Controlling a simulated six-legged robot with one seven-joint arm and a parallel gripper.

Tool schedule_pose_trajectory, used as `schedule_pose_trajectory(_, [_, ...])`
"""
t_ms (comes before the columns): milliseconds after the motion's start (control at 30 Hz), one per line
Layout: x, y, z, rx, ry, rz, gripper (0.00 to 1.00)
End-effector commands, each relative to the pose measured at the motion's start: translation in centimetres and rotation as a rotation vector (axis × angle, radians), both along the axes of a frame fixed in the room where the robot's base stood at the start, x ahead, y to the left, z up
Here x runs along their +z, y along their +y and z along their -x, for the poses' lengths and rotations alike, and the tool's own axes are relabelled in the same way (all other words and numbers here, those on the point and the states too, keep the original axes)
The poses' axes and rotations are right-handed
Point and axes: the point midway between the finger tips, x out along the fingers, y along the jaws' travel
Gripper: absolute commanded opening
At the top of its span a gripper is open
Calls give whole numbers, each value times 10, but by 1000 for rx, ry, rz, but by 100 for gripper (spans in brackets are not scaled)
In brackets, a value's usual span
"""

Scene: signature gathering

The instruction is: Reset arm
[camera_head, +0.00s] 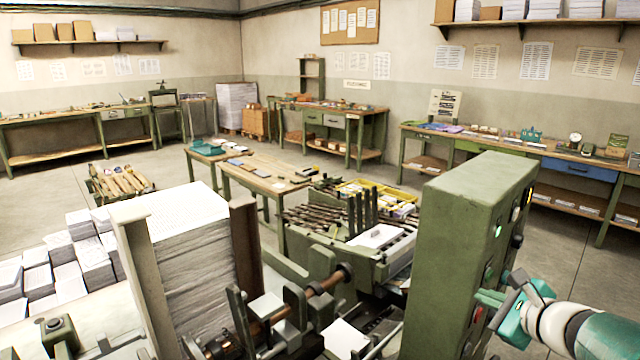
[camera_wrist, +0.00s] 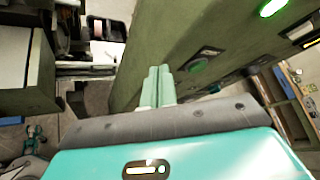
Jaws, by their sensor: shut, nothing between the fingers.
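My gripper (camera_head: 490,298) is at the lower right of the head view, at the right side of a green machine cabinet (camera_head: 462,240). In the wrist view my gripper (camera_wrist: 158,75) has its two pale green fingers side by side and shut, with nothing between them. The fingertips are close to the cabinet's panel, which carries a dark switch plate (camera_wrist: 203,60) and a lit green lamp (camera_wrist: 272,7). I cannot tell whether the fingers touch the panel.
A gathering machine with a tall paper stack (camera_head: 190,270) stands left of the cabinet. Wooden workbenches (camera_head: 265,178) stand in the middle and along the walls. A bench with a blue drawer (camera_head: 578,169) is at the right. Open concrete floor (camera_head: 40,205) shows at the left.

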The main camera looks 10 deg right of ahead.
Motion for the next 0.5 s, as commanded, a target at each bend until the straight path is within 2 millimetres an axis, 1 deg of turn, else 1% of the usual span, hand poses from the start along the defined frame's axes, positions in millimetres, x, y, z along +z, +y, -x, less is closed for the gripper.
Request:
schedule_pose_trajectory(33, [3, 35, 1, 118, 21, 92, 0])
schedule_pose_trajectory(67, [2, 52, 4, 185, 36, 148, 0])
schedule_pose_trajectory(100, [0, 75, 9, 273, 55, 223, 0])
schedule_pose_trajectory(167, [-2, 105, 18, 402, 78, 339, 0])
schedule_pose_trajectory(200, [-5, 123, 26, 488, 93, 418, 0])
schedule_pose_trajectory(267, [-8, 148, 38, 612, 110, 538, 0])
schedule_pose_trajectory(300, [-11, 162, 48, 695, 120, 620, 0])
schedule_pose_trajectory(333, [-13, 172, 55, 756, 126, 682, 0])
schedule_pose_trajectory(400, [-17, 191, 72, 894, 137, 830, 0])
schedule_pose_trajectory(500, [-23, 209, 97, 1079, 149, 1049, 0])
